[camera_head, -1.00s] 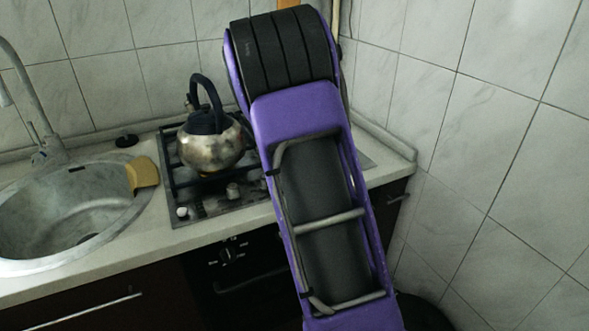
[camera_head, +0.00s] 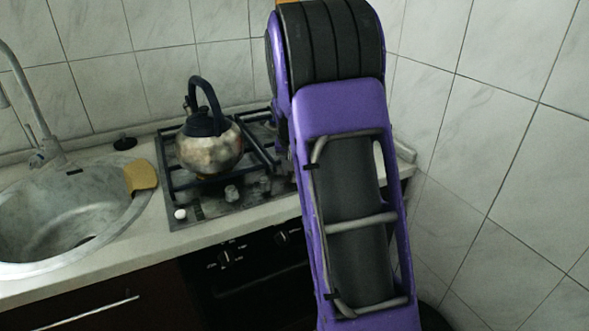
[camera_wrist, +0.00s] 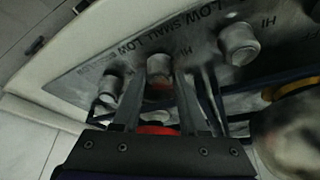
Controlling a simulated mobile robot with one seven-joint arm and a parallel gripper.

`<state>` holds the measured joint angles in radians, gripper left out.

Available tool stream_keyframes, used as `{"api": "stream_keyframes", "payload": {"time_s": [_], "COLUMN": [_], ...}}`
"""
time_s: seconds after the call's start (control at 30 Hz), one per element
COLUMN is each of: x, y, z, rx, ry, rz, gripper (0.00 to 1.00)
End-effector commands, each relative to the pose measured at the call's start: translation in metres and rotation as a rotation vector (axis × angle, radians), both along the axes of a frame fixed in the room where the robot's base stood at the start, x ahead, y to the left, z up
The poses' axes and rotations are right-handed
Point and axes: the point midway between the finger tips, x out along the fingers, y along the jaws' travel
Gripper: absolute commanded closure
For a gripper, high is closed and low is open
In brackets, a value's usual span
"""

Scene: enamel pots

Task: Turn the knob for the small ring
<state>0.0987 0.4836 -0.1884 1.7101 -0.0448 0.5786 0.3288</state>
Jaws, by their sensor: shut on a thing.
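A silver-grey knob (camera_wrist: 158,65) sits on the hob's front panel, between the two fingers of my gripper (camera_wrist: 158,80) in the wrist view. The fingers are shut on it from both sides. A second knob (camera_wrist: 108,88) is to its left, and a larger-looking knob (camera_wrist: 239,43) to its right. Dark printing on the panel reads LOW, SMALL and HI; I cannot tell fully which label belongs to which knob. In the head view the hob (camera_head: 205,208) shows several knobs along its front. My arm hides the hob's right part and my gripper there.
A steel kettle (camera_head: 210,150) stands on the hob's left grates. A sink (camera_head: 60,215) with a yellow sponge (camera_head: 141,176) is to the left. Oven knobs (camera_head: 226,258) are below the counter edge. A tiled wall (camera_head: 490,150) bounds the right side.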

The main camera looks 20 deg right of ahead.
Motion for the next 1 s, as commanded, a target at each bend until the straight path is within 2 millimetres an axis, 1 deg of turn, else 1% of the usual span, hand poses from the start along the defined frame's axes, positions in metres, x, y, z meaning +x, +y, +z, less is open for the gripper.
{"api": "stream_keyframes", "payload": {"time_s": [0.17, 0.2, 0.27, 0.3, 0.37, 0.63, 0.77, 0.87, 1.0], "x": [0.0, 0.0, 0.0, 0.0, 0.0, 0.0, -0.002, -0.006, -0.017], "y": [0.0, 0.0, 0.0, 0.0, 0.0, 0.0, 0.002, 0.005, 0.011], "z": [0.0, 0.0, 0.0, 0.0, 0.0, 0.0, 0.008, 0.023, 0.053], "rx": [0.001, 0.001, 0.001, 0.001, 0.001, 0.0, 0.0, -0.001, -0.001], "ry": [0.001, 0.001, 0.001, 0.001, 0.001, 0.0, -0.001, -0.003, -0.005], "rz": [0.0, -0.001, -0.001, -0.001, -0.001, -0.001, -0.001, 0.0, -0.001], "gripper": [1.0, 0.54, 0.43, 0.36, 0.27, 0.27, 0.27, 0.27, 0.27]}}
